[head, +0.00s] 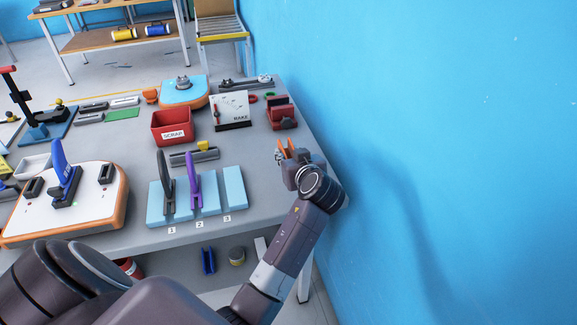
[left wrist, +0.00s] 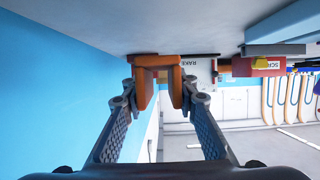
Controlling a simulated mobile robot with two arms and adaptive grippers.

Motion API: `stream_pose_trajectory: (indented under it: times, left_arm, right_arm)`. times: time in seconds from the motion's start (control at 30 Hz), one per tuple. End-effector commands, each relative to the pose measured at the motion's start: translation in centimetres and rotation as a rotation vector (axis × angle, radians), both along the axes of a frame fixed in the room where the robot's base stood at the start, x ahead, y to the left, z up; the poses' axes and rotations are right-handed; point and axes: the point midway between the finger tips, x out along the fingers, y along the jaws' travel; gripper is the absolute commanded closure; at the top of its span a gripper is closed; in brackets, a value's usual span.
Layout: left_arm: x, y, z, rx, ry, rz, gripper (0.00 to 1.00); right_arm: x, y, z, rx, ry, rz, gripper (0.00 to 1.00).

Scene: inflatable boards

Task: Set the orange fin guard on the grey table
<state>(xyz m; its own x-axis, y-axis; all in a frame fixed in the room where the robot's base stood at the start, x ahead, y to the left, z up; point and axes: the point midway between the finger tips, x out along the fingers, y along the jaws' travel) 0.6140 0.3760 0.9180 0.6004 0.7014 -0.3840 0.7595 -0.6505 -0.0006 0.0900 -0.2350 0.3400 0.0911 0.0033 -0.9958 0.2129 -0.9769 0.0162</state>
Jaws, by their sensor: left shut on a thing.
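The orange fin guard (head: 288,147) is held in my left gripper (head: 284,156), over the right end of the grey table (head: 246,158). In the left wrist view, which is upside down, the orange fin guard (left wrist: 157,61) is a U-shaped piece between the two fingertips of my left gripper (left wrist: 160,88). The grey table (left wrist: 100,28) fills the top of that view, and the guard is very close to its surface; I cannot tell whether it touches. My right gripper is not in view.
Blue blocks (head: 235,187) with upright fins stand left of the gripper. A red SCRAP bin (head: 171,128), a white RAKE panel (head: 229,108) and a red device (head: 281,114) stand farther back. The blue wall (head: 430,130) is close on the right.

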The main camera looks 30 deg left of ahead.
Motion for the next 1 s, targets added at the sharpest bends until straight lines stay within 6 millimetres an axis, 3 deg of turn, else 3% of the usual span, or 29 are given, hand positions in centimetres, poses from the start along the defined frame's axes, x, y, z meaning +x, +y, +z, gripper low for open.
stream_pose_trajectory:
  times: [0.4,0.77,0.8,0.9,1.0]
  left_arm:
    - [0.0,0.0,-4.7,0.001,0.001,0.0,0.9]
    - [0.0,0.0,-5.2,-0.001,-0.001,0.0,0.9]
    - [0.0,0.0,-5.1,-0.001,-0.001,0.0,0.69]
    - [0.0,0.0,-5.1,0.0,0.0,0.0,0.58]
    - [0.0,0.0,-5.0,0.0,0.0,0.0,0.56]
  right_arm:
    - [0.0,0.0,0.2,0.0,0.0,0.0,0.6]
    - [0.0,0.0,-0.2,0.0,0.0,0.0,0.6]
    - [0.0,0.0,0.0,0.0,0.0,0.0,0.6]
    - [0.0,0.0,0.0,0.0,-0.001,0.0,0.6]
    - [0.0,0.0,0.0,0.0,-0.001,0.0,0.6]
